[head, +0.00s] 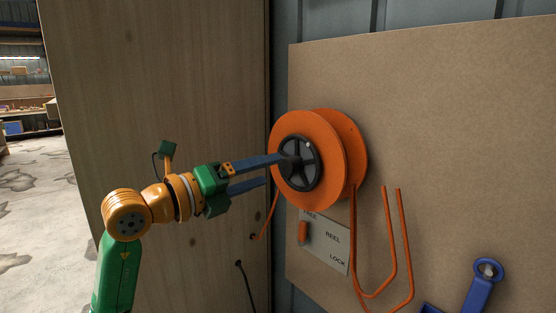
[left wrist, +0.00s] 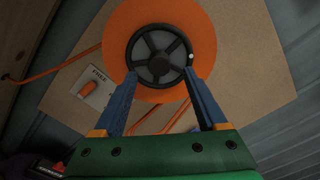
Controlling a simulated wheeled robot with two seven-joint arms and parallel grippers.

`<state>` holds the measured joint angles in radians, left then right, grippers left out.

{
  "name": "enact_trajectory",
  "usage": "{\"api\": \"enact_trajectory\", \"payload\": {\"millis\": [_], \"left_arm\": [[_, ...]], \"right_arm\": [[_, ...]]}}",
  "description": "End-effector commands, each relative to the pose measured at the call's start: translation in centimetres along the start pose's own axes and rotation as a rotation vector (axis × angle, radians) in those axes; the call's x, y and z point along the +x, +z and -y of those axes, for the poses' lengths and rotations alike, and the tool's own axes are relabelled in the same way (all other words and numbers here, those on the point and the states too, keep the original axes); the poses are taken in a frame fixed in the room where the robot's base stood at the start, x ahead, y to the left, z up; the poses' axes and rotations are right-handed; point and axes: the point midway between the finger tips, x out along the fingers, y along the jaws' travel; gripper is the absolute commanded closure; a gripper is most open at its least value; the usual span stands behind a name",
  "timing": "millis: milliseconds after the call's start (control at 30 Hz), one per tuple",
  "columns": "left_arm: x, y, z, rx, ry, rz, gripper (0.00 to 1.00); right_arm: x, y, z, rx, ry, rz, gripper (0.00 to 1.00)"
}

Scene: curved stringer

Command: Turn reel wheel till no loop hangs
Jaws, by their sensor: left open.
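The orange reel (head: 338,150) is mounted on a brown board, with a black spoked wheel (head: 303,172) at its centre. The wheel also shows in the left wrist view (left wrist: 158,55), with a small pale knob at its right rim. Orange cable (head: 354,245) hangs below the reel in a long loop, its lowest part near the bottom edge. My left gripper (head: 274,169) is open; its blue fingers point at the wheel, one tip overlapping it in the head view. Contact cannot be told. My right gripper is out of view.
A grey plate (head: 332,255) marked FREE, REEL and LOCK has an orange lever (head: 303,232) near FREE. A blue fixture (head: 480,288) is at lower right. A wooden panel (head: 160,80) stands left of the board. Another orange cable length (head: 269,215) runs down left of the reel.

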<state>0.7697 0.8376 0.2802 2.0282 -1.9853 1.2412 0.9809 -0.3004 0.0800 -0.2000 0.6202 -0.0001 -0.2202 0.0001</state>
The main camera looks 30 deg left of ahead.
Motion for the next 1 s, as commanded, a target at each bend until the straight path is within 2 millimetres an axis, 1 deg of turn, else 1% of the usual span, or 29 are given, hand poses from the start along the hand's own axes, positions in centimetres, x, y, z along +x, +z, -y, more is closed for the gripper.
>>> {"api": "enact_trajectory", "payload": {"millis": [33,100,200,300,500,567,600,667,700,767,800,1000], "left_arm": [[1.1,0.4,0.6,-0.006,-0.001,-0.004,0.26],[2.4,0.3,0.6,-0.006,-0.002,-0.005,0.26],[3.8,0.2,0.4,-0.006,-0.002,-0.005,0.26],[4.4,0.0,0.1,-0.003,-0.001,-0.004,0.26],[4.5,-0.1,0.0,-0.003,-0.002,-0.004,0.26],[4.5,-0.1,0.0,-0.002,-0.002,-0.004,0.42],[4.5,-0.1,0.0,-0.003,-0.002,-0.004,0.53],[4.5,-0.1,0.0,-0.002,-0.002,-0.004,0.69],[4.5,-0.1,0.0,-0.003,-0.002,-0.004,0.8],[4.5,-0.1,0.0,-0.003,-0.002,-0.005,0.96],[4.5,-0.1,0.0,-0.003,-0.002,-0.005,1.0],[4.5,-0.1,-0.1,0.009,-0.001,-0.005,1.0]], "right_arm": [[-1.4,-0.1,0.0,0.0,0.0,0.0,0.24],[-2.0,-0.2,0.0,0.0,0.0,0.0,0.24],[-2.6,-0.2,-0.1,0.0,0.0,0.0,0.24],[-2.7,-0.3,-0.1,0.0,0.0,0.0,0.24],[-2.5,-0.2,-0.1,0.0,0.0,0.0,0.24],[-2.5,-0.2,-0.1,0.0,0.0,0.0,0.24],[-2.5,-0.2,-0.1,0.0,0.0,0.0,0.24],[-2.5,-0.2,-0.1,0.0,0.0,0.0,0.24],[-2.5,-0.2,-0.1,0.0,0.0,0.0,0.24],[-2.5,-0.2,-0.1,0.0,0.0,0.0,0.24],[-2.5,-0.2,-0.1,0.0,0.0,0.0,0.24],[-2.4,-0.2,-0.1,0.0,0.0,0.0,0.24]]}}
